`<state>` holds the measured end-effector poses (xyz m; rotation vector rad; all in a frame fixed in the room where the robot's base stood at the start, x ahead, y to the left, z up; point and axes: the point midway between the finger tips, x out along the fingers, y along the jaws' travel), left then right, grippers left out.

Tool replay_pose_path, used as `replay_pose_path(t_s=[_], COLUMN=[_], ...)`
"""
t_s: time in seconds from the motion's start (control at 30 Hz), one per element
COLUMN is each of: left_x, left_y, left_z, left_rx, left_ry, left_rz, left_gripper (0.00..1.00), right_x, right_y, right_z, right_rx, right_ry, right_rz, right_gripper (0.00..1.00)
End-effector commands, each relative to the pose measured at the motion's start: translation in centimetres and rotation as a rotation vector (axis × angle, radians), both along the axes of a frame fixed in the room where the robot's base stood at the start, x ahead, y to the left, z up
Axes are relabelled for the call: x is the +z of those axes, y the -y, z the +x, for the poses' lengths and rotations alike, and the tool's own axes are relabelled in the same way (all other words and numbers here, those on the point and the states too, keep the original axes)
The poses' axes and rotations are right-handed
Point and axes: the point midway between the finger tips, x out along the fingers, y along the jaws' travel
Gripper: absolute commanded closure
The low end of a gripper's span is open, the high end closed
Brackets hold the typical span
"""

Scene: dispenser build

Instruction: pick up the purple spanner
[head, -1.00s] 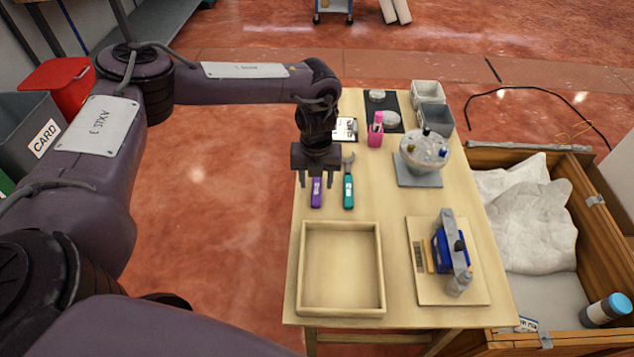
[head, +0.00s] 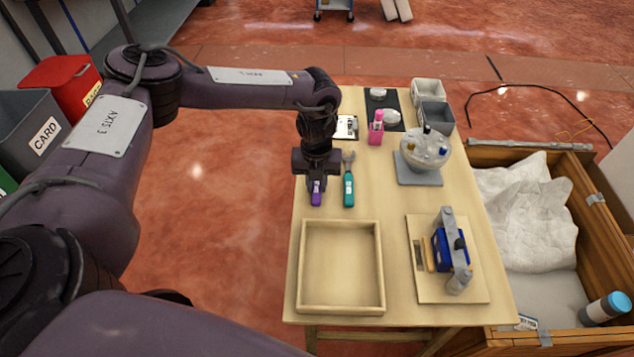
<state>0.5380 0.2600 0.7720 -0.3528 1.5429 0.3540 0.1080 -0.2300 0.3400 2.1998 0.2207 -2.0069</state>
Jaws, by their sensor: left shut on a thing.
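The purple spanner (head: 316,197) lies near the left edge of the wooden table, its handle pointing toward the front. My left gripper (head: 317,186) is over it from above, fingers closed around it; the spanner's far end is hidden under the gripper. I cannot tell whether the spanner is clear of the table top. A teal spanner (head: 349,190) lies just to the right, apart from the purple one. My right gripper is not in view.
An empty wooden tray (head: 381,270) stands in front. A board with a blue clamp-like device (head: 447,250) is at right front. A round dispenser (head: 425,150), a pink bottle (head: 376,132) and grey bins (head: 436,117) stand further back. An open crate (head: 590,180) is beside the table.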

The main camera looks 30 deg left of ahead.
Motion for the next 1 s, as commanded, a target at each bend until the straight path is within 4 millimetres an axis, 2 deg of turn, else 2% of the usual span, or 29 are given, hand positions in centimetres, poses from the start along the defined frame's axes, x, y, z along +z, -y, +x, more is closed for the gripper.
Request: replay_pose_path(t_s=[0.37,0.57,0.77,0.93,1.0], left_x=[0.4,2.4,7.0,11.9,14.3], left_y=[0.0,0.0,0.1,0.0,0.0], left_z=[0.1,0.2,0.2,0.2,0.2], left_rx=[0.001,0.0,-0.001,-0.001,-0.001], left_ry=[0.001,0.004,0.007,0.008,0.008], left_rz=[0.0,-0.002,-0.003,-0.002,0.002], left_gripper=[1.0,1.0,1.0,1.0,1.0], right_x=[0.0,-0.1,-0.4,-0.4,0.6], right_y=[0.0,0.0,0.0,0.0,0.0], right_z=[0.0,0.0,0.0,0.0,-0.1], right_rx=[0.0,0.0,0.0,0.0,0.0], right_ry=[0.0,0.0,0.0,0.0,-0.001], right_rz=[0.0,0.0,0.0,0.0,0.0], right_gripper=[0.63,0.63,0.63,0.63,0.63])
